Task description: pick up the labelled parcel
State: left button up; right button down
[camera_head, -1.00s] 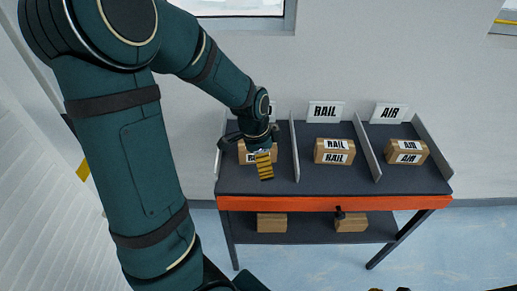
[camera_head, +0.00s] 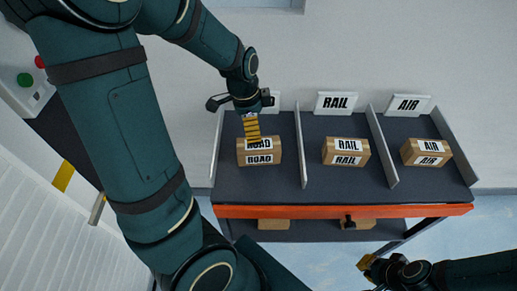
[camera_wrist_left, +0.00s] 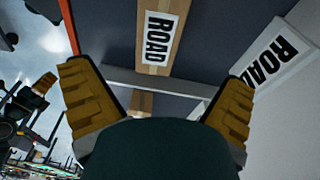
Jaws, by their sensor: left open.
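A brown parcel labelled ROAD (camera_head: 260,158) lies in the left lane of the dark table; in the left wrist view the ROAD parcel (camera_wrist_left: 155,62) lies beyond and between my fingertips. A RAIL parcel (camera_head: 345,153) lies in the middle lane and an AIR parcel (camera_head: 427,153) in the right lane. My left gripper (camera_head: 252,138) is open over the ROAD parcel, hiding part of its upper label; its yellow fingers (camera_wrist_left: 158,105) are wide apart and empty. My right gripper (camera_head: 368,264) is at the lower right, in front of the table; its opening is unclear.
Low grey dividers (camera_head: 301,150) separate the lanes. RAIL (camera_head: 337,103) and AIR (camera_head: 408,105) signs stand at the back; the ROAD sign (camera_wrist_left: 278,62) shows in the wrist view. An orange front rail (camera_head: 400,211) edges the table. More boxes (camera_head: 273,224) sit on the shelf below.

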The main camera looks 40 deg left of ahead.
aim_at(260, 148)
pick_arm(q)
jog(key=f, duration=0.2)
jog(key=f+b, duration=0.1)
jog(key=f, duration=0.2)
jog(key=shift+w+d+f, duration=0.3)
jog(key=shift+d, duration=0.05)
jog(key=f, duration=0.1)
jog(key=f+b, duration=0.1)
jog(key=f, duration=0.1)
jog(key=f+b, duration=0.1)
jog(key=f, duration=0.1)
jog(key=shift+w+d+f, duration=0.1)
jog(key=shift+w+d, duration=0.1)
jog(key=shift+d, duration=0.15)
jog(key=shift+c, duration=1.2)
jog(key=c, duration=1.1)
